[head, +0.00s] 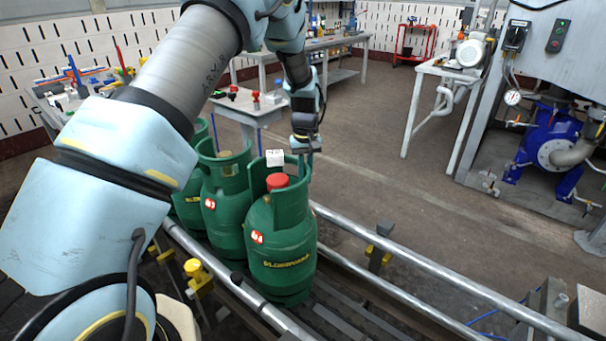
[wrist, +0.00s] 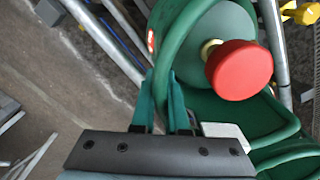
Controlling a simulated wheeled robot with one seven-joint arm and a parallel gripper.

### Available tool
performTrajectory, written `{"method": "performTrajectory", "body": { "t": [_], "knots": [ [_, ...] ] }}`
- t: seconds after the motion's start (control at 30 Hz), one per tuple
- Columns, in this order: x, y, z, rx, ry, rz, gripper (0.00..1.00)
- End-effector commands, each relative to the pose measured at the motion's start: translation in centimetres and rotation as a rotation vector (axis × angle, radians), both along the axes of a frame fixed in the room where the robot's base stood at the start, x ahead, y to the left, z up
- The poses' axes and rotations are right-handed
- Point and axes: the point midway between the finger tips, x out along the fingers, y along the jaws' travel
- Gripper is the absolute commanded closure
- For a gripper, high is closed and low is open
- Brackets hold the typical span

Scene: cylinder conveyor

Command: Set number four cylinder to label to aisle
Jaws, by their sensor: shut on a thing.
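The nearest green gas cylinder (head: 282,245) stands upright on the conveyor. It has a red valve cap (head: 277,181) and a small red-and-white number label (head: 257,237) that looks like a four. In the wrist view its red cap (wrist: 240,70) and curved green collar (wrist: 178,38) fill the right half. My gripper (head: 306,152) is at the right side of this collar, pointing down. In the wrist view my gripper (wrist: 166,100) is shut on the collar rim. A small white block (head: 275,158) shows beside the collar; I cannot tell what it is attached to.
More green cylinders (head: 225,195) stand close behind on the left. Metal conveyor rails (head: 400,290) run along both sides, with yellow fittings (head: 197,275). The aisle floor (head: 380,180) on the right is open. A small table (head: 247,108) and blue pump (head: 548,150) stand farther back.

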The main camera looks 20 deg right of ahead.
Motion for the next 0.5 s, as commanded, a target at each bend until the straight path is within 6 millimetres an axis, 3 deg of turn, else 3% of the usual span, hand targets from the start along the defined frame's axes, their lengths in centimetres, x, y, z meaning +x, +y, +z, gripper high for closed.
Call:
{"method": "performTrajectory", "body": {
  "t": [0.5],
  "knots": [
    [-4.3, 0.5, 0.1, -0.004, 0.002, -0.490, 1.00]
  ]
}}
